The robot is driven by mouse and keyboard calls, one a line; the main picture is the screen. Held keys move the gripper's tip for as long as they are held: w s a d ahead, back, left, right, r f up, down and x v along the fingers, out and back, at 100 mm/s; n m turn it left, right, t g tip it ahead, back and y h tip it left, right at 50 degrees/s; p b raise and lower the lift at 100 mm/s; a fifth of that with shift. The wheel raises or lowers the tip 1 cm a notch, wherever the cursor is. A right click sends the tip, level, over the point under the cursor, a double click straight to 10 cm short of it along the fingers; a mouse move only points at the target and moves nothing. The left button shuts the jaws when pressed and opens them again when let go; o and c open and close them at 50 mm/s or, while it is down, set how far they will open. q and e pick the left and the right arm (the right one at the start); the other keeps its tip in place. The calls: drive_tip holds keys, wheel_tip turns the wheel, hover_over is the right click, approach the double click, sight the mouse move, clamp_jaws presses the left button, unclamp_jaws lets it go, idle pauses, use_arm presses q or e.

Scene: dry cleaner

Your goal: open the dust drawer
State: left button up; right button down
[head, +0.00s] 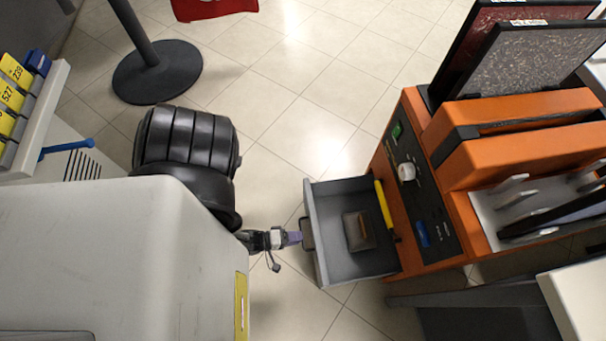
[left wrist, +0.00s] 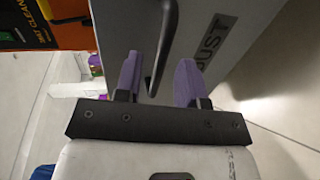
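The grey dust drawer (head: 325,262) stands pulled out from the front of the orange machine (head: 400,130), its inside visible from above. A dark bar handle (head: 307,233) is on its front face. My left gripper (head: 296,237) is at this handle. In the left wrist view its purple fingers (left wrist: 160,80) are apart, with the handle (left wrist: 168,45) between them and gaps beside it. The drawer front (left wrist: 205,50) carries the letters "UST". I cannot tell whether either finger touches the handle. My right gripper is not in view.
A small grey block with a brown top (head: 358,231) lies in the drawer. A yellow bar (head: 385,208) is at the drawer's machine end.

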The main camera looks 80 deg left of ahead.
use_arm(q)
drive_tip(key=a+p+v, duration=0.1)
drive_tip(key=v, duration=1)
drive_tip(key=shift+d+p, duration=0.3)
drive_tip(key=shift+d, duration=0.15)
drive_tip(key=shift+w, duration=0.1)
